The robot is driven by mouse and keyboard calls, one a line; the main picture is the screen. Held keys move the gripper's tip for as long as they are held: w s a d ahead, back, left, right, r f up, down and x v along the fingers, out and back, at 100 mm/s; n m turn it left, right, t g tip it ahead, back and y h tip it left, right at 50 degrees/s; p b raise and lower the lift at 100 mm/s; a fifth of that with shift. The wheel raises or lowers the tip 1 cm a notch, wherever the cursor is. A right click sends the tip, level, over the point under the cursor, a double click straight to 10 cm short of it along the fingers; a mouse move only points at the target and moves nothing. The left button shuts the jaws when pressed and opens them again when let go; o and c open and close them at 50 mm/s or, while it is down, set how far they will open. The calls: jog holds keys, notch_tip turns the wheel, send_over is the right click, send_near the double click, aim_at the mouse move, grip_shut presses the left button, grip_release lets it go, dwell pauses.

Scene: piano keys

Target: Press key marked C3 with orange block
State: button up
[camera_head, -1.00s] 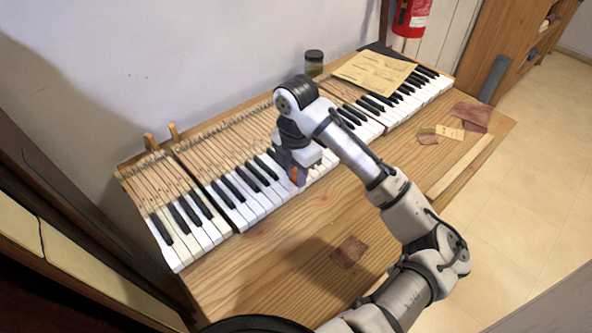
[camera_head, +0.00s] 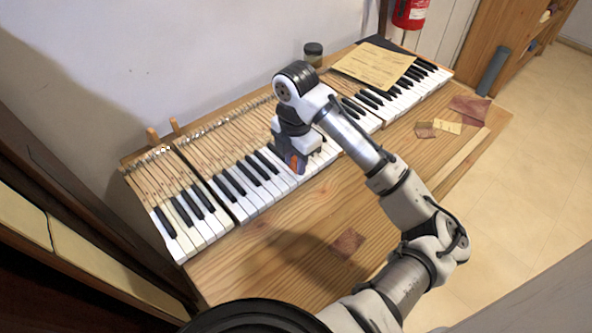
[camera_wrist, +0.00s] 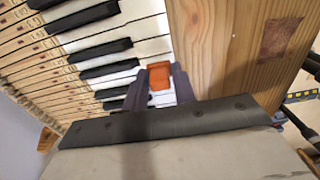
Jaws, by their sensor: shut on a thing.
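The orange block (camera_wrist: 160,77) is held between the two dark fingers of my gripper (camera_wrist: 160,88) in the wrist view. In the head view the orange block (camera_head: 297,168) shows as a small patch at the tip of my gripper (camera_head: 294,166), over the front part of the white keys (camera_head: 262,196) near the middle of the keyboard. In the wrist view the block lies over the front ends of white keys (camera_wrist: 148,47). I cannot tell whether it touches a key. No key marking is readable, so I cannot tell which one is C3.
The wooden table (camera_head: 300,220) is mostly bare in front of the keys. A paper sheet (camera_head: 375,66) lies over the keyboard's back right, by a jar (camera_head: 313,54). Sandpaper pieces (camera_head: 470,107) lie at the right, and a brown patch (camera_head: 347,244) lies near the front.

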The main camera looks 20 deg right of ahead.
jog(key=shift+r+p, duration=1.95)
jog(key=shift+r, duration=0.4)
